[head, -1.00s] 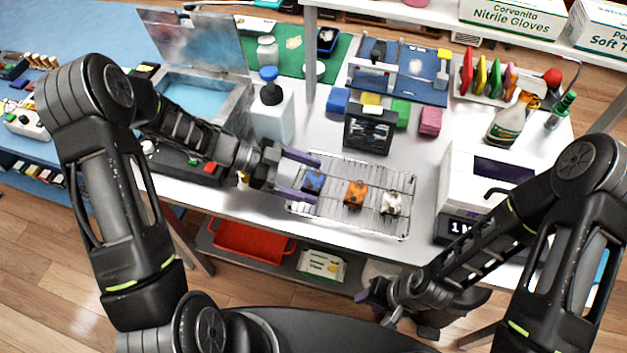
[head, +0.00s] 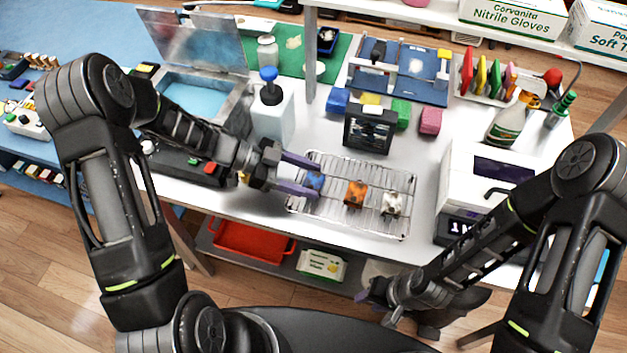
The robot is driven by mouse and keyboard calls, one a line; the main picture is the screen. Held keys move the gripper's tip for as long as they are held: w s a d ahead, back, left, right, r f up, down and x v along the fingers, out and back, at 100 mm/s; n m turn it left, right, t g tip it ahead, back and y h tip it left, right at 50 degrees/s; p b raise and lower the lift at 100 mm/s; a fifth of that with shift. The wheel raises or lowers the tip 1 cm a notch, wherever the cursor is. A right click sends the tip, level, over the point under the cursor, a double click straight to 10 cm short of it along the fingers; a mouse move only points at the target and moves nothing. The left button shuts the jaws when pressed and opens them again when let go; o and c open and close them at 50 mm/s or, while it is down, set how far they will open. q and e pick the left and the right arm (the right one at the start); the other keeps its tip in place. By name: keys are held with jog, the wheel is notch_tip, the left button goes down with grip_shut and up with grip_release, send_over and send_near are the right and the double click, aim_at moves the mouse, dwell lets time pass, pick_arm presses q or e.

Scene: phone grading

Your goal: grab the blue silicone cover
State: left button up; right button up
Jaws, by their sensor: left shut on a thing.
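The blue silicone cover (head: 314,181) is a small blue piece at the left end of a wire rack (head: 340,227) on the white table. My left gripper (head: 315,180) reaches in from the left, its purple fingers closed on the two sides of the cover. The fingers partly hide it, and I cannot tell whether it touches the rack. An orange piece (head: 355,193) and a white-brown piece (head: 391,205) sit on the rack to the right. My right gripper (head: 376,300) is low in front of the table edge; its finger opening is too small to make out.
A white bottle with a blue cap (head: 272,115) stands behind my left gripper. A dark framed device (head: 369,130) stands behind the rack. A white machine with a display (head: 485,190) is at the right. A red bin (head: 252,243) is on the shelf below.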

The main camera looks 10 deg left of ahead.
aim_at(307, 179)
pick_arm(q)
jog(key=shift+r, duration=0.1)
notch_tip(307, 179, up, 10)
dwell(0.6)
